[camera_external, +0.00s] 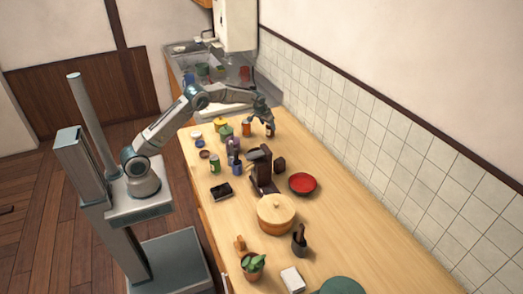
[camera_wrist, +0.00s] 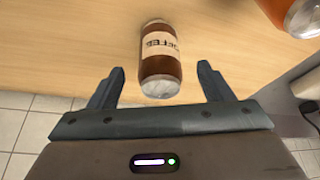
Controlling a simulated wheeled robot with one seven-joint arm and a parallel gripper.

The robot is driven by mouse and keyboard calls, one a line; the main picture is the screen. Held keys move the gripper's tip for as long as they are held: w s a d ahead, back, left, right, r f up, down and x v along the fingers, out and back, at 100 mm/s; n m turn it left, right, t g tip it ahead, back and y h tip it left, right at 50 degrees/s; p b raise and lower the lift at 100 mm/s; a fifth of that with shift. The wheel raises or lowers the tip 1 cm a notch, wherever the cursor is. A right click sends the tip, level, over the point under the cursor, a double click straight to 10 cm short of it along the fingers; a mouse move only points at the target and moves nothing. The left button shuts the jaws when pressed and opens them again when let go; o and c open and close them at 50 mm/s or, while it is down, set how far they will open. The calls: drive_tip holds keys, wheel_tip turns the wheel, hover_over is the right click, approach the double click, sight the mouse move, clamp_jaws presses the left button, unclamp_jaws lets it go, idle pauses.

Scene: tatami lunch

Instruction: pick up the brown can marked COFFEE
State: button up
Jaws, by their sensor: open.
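The brown can marked COFFEE (camera_wrist: 161,52) stands on the wooden counter in the wrist view, with a cream label and a silver end. In the external view the can (camera_external: 269,131) is small and partly covered near the back wall side. My gripper (camera_wrist: 161,78) is open, with one finger on each side of the can's near end in the picture. Gaps show between both fingers and the can, so it is not gripped. In the external view my gripper (camera_external: 263,115) is over the can from above.
An orange-brown can (camera_wrist: 290,12) is at the upper right of the wrist view; an orange can (camera_external: 246,127) stands left of the COFFEE can. A dark brown machine (camera_external: 262,172), red plate (camera_external: 303,183) and lidded pot (camera_external: 276,214) stand nearer. The tiled wall (camera_external: 330,100) is close on the right.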

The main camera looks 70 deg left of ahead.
sight(270, 130)
drive_tip(key=shift+p+x, duration=1.15)
drive_tip(key=shift+x, duration=1.8)
drive_tip(key=c, duration=1)
